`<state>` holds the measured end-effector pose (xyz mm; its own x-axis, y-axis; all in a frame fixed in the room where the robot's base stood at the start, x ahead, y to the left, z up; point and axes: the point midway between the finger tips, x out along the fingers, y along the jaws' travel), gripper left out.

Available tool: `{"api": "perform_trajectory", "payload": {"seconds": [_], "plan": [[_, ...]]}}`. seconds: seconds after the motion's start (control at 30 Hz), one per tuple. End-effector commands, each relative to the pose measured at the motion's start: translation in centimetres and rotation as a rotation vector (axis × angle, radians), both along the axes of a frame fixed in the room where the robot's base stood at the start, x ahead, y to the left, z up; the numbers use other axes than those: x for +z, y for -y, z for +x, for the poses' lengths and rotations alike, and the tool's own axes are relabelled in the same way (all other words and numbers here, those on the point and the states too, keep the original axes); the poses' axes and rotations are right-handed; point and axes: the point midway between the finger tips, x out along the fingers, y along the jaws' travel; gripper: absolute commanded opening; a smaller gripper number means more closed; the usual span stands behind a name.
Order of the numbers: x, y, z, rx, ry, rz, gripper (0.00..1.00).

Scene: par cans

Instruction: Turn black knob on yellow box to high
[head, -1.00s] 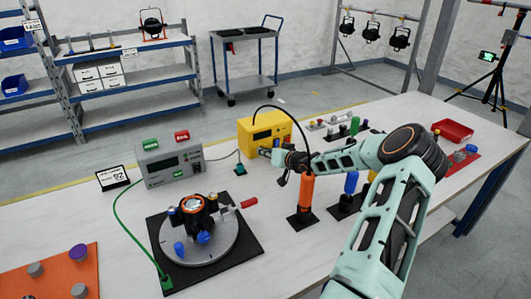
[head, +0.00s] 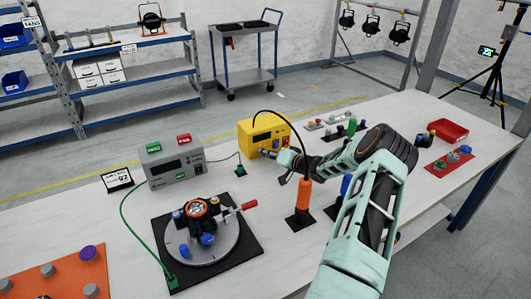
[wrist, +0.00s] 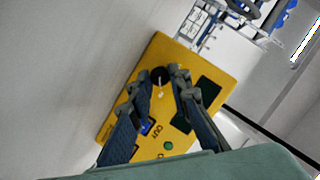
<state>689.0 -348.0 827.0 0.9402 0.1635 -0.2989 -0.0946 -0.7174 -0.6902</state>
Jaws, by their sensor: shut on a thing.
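The yellow box (head: 258,127) stands on the white table in the head view, and its yellow face (wrist: 200,70) fills the middle of the wrist view, tilted. The black knob (wrist: 160,76) is round and sits on this face, with a small pale mark at its lower edge. My gripper (wrist: 159,75) has one finger on each side of the knob and is shut on it. In the head view my gripper (head: 268,153) is at the front of the box and hides the knob. The scale and the "high" mark cannot be read.
The face also carries a dark green panel (wrist: 208,91), a green button (wrist: 168,145) and a blue part. A grey box (head: 172,163) stands left of the yellow one. A turntable (head: 200,240) is at the front.

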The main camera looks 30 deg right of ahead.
Motion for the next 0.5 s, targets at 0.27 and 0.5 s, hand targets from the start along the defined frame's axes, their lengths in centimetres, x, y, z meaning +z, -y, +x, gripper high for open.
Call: {"api": "perform_trajectory", "payload": {"seconds": [0.27,0.5], "plan": [[0.00,0.14,0.05,-0.001,0.006,0.084,0.00],[0.07,0.19,0.05,-0.002,0.009,0.103,0.00]]}}
